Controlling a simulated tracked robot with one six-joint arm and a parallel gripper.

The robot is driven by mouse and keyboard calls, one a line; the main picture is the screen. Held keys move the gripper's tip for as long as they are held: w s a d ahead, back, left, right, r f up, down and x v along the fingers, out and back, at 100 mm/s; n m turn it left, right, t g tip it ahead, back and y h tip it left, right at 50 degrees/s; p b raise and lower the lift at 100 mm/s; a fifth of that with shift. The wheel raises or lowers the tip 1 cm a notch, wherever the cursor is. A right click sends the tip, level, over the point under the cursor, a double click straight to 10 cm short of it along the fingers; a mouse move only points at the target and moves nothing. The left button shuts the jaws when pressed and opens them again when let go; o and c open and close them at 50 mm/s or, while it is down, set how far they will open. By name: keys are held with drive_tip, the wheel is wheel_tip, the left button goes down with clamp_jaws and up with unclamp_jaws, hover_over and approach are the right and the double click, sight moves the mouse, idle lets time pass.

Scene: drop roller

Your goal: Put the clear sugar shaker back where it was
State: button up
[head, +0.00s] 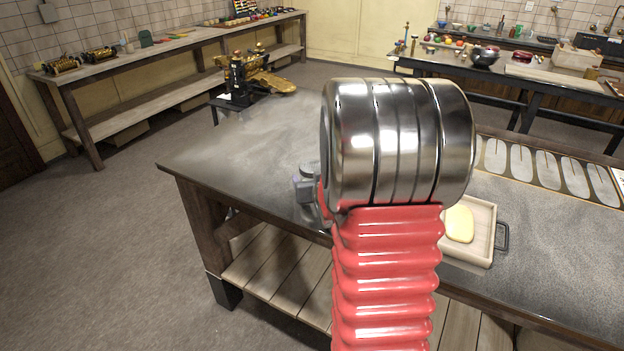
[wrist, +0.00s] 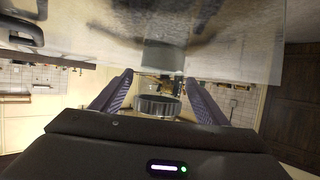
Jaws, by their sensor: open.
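The clear sugar shaker (wrist: 163,58) shows in the wrist view, which is upside down, with its body against the tabletop and its grey metal lid (wrist: 157,106) nearer the camera. My gripper (wrist: 160,79) is open, with one purple ridged finger on each side of the shaker. I see gaps beside the lid; contact at the body is hard to judge. My arm hides most of the gripper there.
The dark worktable (head: 230,155) is clear at its left. A brass machine (head: 250,75) stands behind its far left corner. A wooden tray (head: 483,255) with a pale yellow lump lies right of my arm. A panel with pale oval shapes (head: 545,168) lies at the back right.

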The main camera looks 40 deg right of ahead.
drive_tip(key=shift+v, duration=5.5)
drive_tip(key=s+a+r+n+g+y, duration=0.1)
drive_tip(key=s+a+r+g+y, duration=0.1)
drive_tip(key=a, duration=0.7)
drive_tip(key=s+a+r+n+g+y, duration=0.1)
drive_tip(key=a+r+n, duration=0.1)
drive_tip(key=a, duration=0.7)
drive_tip(key=s+a+n+g+y, duration=0.3)
drive_tip(key=s+a, duration=0.9)
drive_tip(key=a, duration=0.1)
drive_tip(key=shift+a+r+y, duration=0.35)
drive_tip(key=shift+r+y, duration=0.05)
